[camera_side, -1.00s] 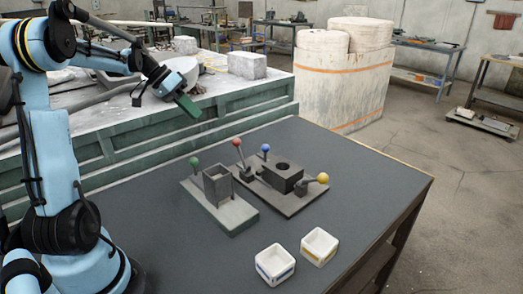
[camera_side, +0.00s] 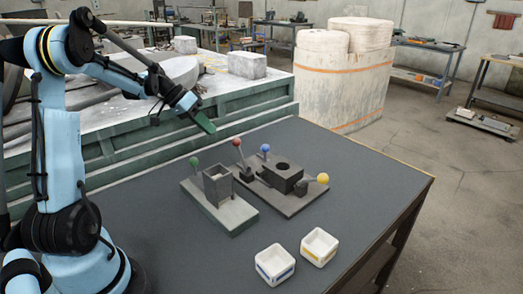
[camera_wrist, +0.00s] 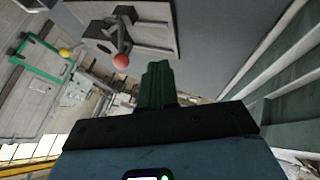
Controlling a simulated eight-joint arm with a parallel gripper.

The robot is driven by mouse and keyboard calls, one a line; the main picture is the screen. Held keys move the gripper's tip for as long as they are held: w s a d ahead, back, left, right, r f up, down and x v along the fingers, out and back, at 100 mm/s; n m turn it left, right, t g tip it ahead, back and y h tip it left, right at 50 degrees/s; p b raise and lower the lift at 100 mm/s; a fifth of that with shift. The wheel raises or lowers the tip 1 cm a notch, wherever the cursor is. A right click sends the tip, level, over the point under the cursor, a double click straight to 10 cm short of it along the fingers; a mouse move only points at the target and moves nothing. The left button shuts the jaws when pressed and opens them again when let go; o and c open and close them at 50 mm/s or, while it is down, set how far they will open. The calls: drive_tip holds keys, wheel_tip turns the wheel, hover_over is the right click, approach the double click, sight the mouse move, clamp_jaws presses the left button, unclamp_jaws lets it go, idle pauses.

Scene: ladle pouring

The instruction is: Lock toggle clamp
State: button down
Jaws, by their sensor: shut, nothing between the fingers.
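A dark plate (camera_side: 305,203) on the table carries a block with a round hole (camera_side: 281,176) and levers with a red knob (camera_side: 236,141), a blue knob (camera_side: 265,148) and a yellow knob (camera_side: 323,178). Which lever is the toggle clamp's I cannot tell. The red knob's lever stands up, leaning left. My gripper (camera_side: 206,121), with green fingers, is shut and empty, up and left of the red knob and apart from it. In the wrist view the red knob (camera_wrist: 120,61) shows just left of my fingers (camera_wrist: 157,85), and the yellow knob (camera_wrist: 64,53) lies farther left.
A second plate (camera_side: 236,216) beside it bears an open-topped square box (camera_side: 218,186) and a green-knobbed lever (camera_side: 194,162). Two white square cups (camera_side: 275,264) (camera_side: 319,246) stand at the front. The table's (camera_side: 370,190) right side is clear. A green workbench (camera_side: 130,150) runs behind.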

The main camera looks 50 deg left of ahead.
drive_tip(key=shift+w+d+f, duration=0.25)
drive_tip(key=shift+w+d, duration=0.15)
drive_tip(key=shift+d, duration=0.45)
drive_tip(key=shift+w+d+f, duration=0.3)
drive_tip(key=shift+w+d, duration=0.1)
drive_tip(key=shift+d, duration=0.4)
drive_tip(key=shift+w+d+f, duration=0.25)
drive_tip(key=shift+w+d, duration=0.15)
drive_tip(key=shift+d, duration=0.45)
drive_tip(key=shift+d+r+y, duration=0.3)
drive_tip(key=shift+d+y, duration=0.05)
drive_tip(key=shift+y, duration=0.05)
drive_tip(key=d+r+m+y, duration=0.1)
drive_tip(key=d+m+y, duration=0.1)
drive_tip(key=d+y, duration=0.5)
drive_tip(key=shift+w+d+r, duration=0.15)
drive_tip(key=shift+d+r, duration=0.2)
drive_tip(key=shift+d, duration=1.6)
